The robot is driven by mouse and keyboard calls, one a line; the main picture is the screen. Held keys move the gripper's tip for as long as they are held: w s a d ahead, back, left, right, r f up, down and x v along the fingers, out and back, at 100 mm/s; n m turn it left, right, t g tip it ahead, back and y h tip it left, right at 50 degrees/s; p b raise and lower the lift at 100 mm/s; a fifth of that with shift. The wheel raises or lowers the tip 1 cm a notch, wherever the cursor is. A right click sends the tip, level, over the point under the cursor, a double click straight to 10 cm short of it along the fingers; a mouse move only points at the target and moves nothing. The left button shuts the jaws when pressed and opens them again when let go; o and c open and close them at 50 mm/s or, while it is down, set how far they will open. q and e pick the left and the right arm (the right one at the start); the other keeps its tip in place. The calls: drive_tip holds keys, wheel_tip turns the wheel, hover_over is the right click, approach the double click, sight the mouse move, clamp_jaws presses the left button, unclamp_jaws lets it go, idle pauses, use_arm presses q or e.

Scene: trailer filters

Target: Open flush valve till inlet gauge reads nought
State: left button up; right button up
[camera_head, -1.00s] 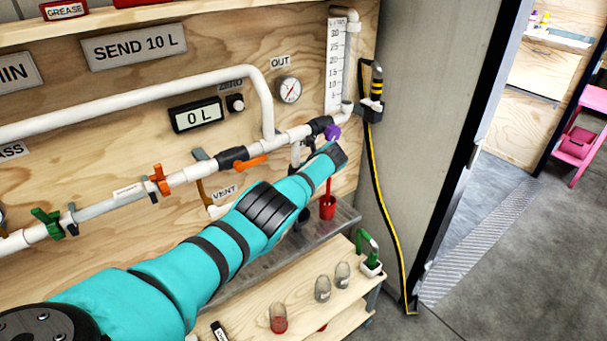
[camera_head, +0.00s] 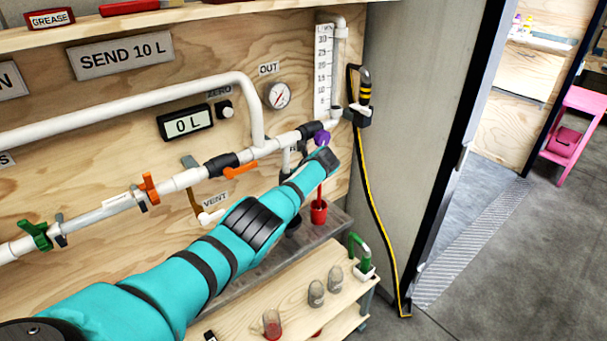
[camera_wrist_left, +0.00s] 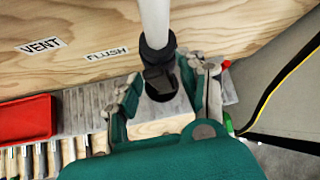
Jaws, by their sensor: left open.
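The FLUSH label (camera_wrist_left: 106,53) shows in the left wrist view. Right of it a white pipe (camera_wrist_left: 155,18) runs down into a black valve fitting (camera_wrist_left: 157,62). My left gripper (camera_wrist_left: 165,98) is open, with its teal fingers on either side of the fitting's lower end; I cannot tell whether they touch it. A purple handle (camera_head: 322,138) shows just above the arm's end. The inlet gauge is not in view. My right gripper is not in view.
The OUT gauge (camera_head: 278,95), a 0 L display (camera_head: 185,122) and orange (camera_head: 149,188) and green (camera_head: 36,235) valve handles are on the wall. Below, a wooden bench (camera_head: 255,305) holds several jars. A yellow-black hose (camera_head: 374,215) hangs on the right.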

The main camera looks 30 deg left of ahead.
use_arm(q)
drive_tip(key=v, duration=1.1)
drive_tip(key=shift+s, duration=0.25)
drive_tip(key=shift+f, duration=0.1)
drive_tip(key=s+d+f+n+h, duration=0.15)
drive_tip(key=s+f, duration=0.25)
drive_tip(key=f, duration=0.7)
drive_tip(key=s+d+f+n+g+h, duration=0.15)
drive_tip(key=s+f, duration=0.25)
drive_tip(key=f, duration=0.6)
drive_tip(key=s+d+f+n+h, duration=0.15)
drive_tip(key=s+f, duration=0.25)
drive_tip(key=f, duration=0.7)
drive_tip(key=s+d+f+n+h, duration=0.1)
drive_tip(key=s+d+f+n, duration=0.15)
drive_tip(key=s+f, duration=0.6)
drive_tip(key=s+d+f+n, duration=0.1)
drive_tip(key=s+f+n, duration=0.2)
drive_tip(key=s+f, duration=0.6)
drive_tip(key=s+d+f+n, duration=0.1)
drive_tip(key=s+f+n, duration=0.2)
drive_tip(key=s, duration=0.8)
drive_tip(key=s+d+f+n+g+h, duration=0.1)
drive_tip(key=s+f+n, duration=0.2)
drive_tip(key=s, duration=0.8)
drive_tip(key=s+d+f+n+g+h, duration=0.1)
drive_tip(key=s+f+n, duration=0.2)
drive_tip(key=s, duration=0.8)
drive_tip(key=shift+d+b, duration=0.35)
drive_tip(key=shift+b, duration=0.05)
